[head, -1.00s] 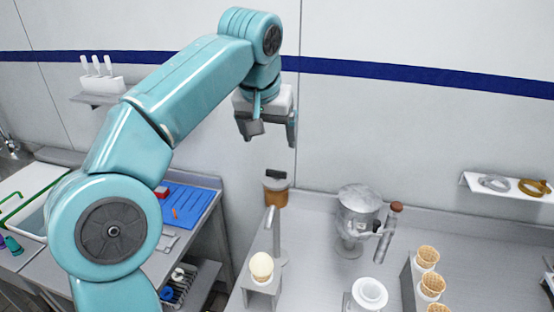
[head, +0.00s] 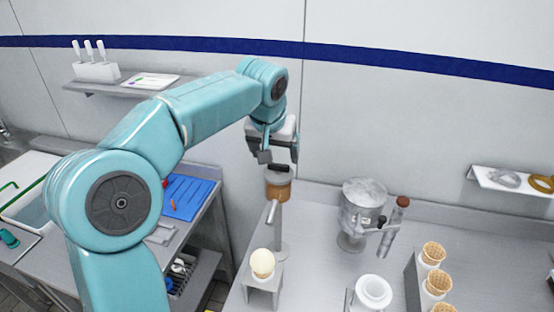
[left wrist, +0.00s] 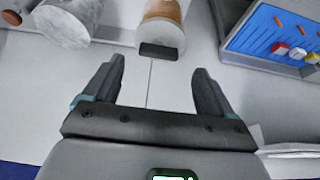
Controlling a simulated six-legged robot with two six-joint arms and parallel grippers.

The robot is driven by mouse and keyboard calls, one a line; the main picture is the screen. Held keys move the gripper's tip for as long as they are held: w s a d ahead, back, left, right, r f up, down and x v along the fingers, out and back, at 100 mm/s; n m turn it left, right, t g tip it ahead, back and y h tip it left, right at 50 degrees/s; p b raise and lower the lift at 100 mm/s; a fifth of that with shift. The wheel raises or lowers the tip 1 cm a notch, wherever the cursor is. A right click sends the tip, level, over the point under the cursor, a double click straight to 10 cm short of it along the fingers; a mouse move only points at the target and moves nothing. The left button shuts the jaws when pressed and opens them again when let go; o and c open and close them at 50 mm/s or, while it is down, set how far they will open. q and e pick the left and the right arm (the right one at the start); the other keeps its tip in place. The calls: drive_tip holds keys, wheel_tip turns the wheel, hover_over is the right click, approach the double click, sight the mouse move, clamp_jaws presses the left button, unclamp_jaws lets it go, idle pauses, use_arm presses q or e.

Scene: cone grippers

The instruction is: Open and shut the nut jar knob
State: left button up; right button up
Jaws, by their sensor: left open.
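The nut jar (head: 278,189) has brown contents and a pale lid, with a dark bar-shaped knob (head: 279,168) on top. It stands at the wall end of the counter, near a grey post. My left gripper (head: 280,158) is open and empty, with its fingers pointing down just above the knob. In the left wrist view the knob (left wrist: 159,51) shows between and just beyond the fingertips of my gripper (left wrist: 159,69), apart from both fingers. The jar (left wrist: 165,10) is cut off by the top edge there. My right gripper is not in view.
A metal pot (head: 360,207) stands right of the jar. Waffle cones (head: 434,254) stand in a rack at right. A blue tray (head: 188,196) lies at left, and a wall shelf (head: 110,86) is behind my arm.

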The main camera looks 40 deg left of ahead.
sight(279, 164)
use_arm(q)
drive_tip(key=x, duration=0.4)
drive_tip(key=shift+w+d, duration=0.15)
drive_tip(key=shift+a+f, duration=0.25)
drive_tip(key=shift+a, duration=0.15)
drive_tip(key=shift+w+d, duration=0.15)
drive_tip(key=shift+d, duration=0.25)
drive_tip(key=shift+c, duration=1.2)
drive_tip(key=shift+a, duration=0.3)
drive_tip(key=c, duration=0.8)
drive_tip(key=shift+d, duration=0.15)
